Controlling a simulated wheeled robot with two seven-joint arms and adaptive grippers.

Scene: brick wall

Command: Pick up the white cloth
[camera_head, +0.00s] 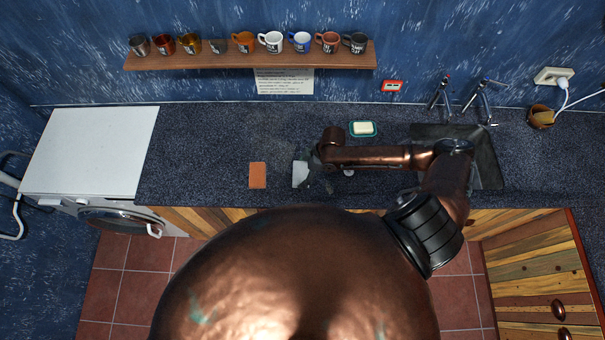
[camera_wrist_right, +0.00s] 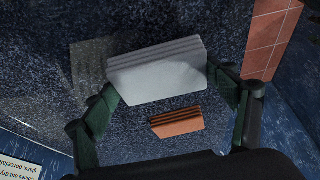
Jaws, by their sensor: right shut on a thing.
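The white cloth (camera_head: 299,176) is a folded block at the front of the dark speckled counter, just right of an orange cloth (camera_head: 258,175). My right gripper (camera_head: 312,166) is at the white cloth's right side and partly covers it. In the right wrist view the folded white cloth (camera_wrist_right: 157,72) lies between the two green fingers of my right gripper (camera_wrist_right: 166,90), which are shut on its ends. I cannot tell whether it is clear of the counter. My left gripper is not in view.
The orange cloth also shows in the wrist view (camera_wrist_right: 176,122). A soap dish (camera_head: 363,129) stands behind my right forearm, and the sink (camera_head: 488,160) is to the right. A shelf (camera_head: 250,56) with several mugs hangs above.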

